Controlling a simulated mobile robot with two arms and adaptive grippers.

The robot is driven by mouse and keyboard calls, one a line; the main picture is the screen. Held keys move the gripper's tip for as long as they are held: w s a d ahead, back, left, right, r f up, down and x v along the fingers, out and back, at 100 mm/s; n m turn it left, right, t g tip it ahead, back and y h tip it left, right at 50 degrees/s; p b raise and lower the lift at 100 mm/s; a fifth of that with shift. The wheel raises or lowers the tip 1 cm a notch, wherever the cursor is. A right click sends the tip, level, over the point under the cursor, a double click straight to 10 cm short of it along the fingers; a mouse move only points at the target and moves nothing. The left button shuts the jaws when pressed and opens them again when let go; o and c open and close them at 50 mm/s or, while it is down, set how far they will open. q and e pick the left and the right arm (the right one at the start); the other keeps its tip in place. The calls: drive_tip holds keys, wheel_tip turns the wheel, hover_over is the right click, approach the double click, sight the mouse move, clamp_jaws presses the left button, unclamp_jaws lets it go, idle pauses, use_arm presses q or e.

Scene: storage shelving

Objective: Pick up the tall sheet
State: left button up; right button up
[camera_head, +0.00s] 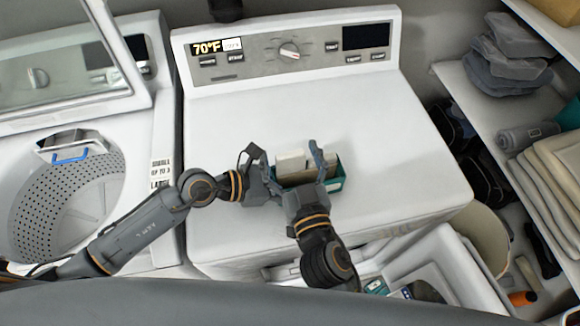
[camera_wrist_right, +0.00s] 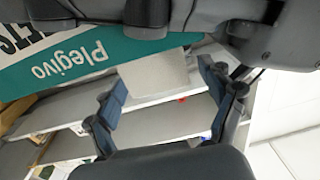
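A teal box (camera_head: 334,185) of sheets stands on the white machine top, and its "Plegivo" lettering shows in the right wrist view (camera_wrist_right: 70,62). A pale tall sheet (camera_head: 290,164) sticks up from it; in the wrist view the sheet (camera_wrist_right: 160,76) lies between my right fingertips. My right gripper (camera_wrist_right: 163,78) is open, with a gap visible on both sides of the sheet. In the head view my right gripper (camera_head: 316,158) is at the box's near right. My left gripper (camera_head: 258,168) is at the box's left side; its grip is hidden.
The dryer top (camera_head: 390,140) is clear around the box, with a control panel (camera_head: 290,52) behind. An open washer (camera_head: 75,190) stands left. A shelf (camera_head: 455,75) with folded cloths (camera_head: 510,50) and towels (camera_head: 560,160) is at right. A beige bin (camera_head: 492,238) sits below.

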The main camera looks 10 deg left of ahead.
drive_tip(key=c, duration=0.8)
wheel_tip(320, 180, up, 10)
drive_tip(key=shift+r, duration=0.1)
use_arm(q)
drive_tip(key=o, duration=1.3)
drive_tip(key=shift+c, duration=0.2)
drive_tip(key=v, duration=1.2)
drive_tip(key=shift+s, duration=0.1)
